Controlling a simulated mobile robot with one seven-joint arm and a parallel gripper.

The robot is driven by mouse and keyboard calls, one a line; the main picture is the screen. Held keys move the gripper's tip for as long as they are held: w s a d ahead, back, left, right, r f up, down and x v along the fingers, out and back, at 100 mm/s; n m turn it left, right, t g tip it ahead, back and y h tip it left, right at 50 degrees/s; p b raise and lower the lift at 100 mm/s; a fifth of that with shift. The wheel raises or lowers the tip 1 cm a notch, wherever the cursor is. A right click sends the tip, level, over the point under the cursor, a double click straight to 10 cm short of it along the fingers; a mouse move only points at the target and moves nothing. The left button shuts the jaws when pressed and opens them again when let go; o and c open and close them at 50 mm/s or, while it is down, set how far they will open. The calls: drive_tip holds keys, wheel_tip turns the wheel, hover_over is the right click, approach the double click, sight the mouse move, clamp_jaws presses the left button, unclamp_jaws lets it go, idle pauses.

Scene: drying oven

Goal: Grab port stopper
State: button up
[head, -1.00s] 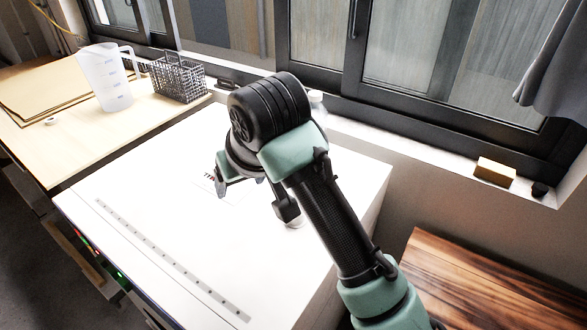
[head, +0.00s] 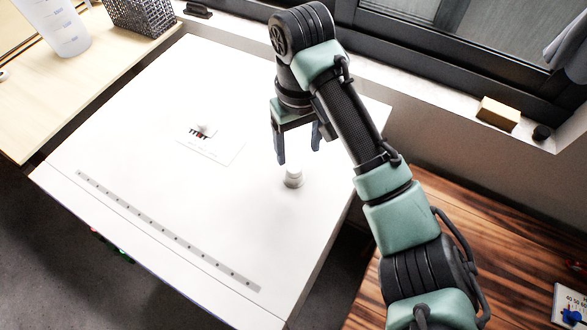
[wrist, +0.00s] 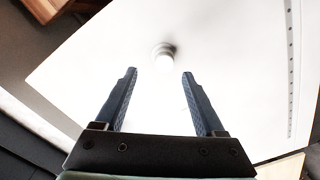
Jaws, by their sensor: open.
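The port stopper (head: 293,178) is a small pale grey-white knob standing on the white top of the oven (head: 170,200), toward its right side. In the wrist view the stopper (wrist: 164,56) lies ahead, centred between my fingers and just past their tips. My gripper (head: 298,152) is open and empty, pointing down above the stopper and apart from it. Both fingers also show in the wrist view (wrist: 160,75). Nothing hides the stopper.
A label card (head: 212,143) with a small white piece on it lies left on the oven top. A clear jug (head: 58,25) and a wire basket (head: 140,14) stand on the bench at left. A yellow block (head: 498,113) sits on the sill. The oven top around the stopper is clear.

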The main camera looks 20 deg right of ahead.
sight(295, 169)
drive_tip(key=shift+s+f, duration=0.2)
drive_tip(key=shift+f, duration=0.15)
drive_tip(key=f, duration=0.4)
drive_tip(key=shift+a+f+b, duration=0.3)
drive_tip(key=shift+a, duration=0.05)
clamp_jaws()
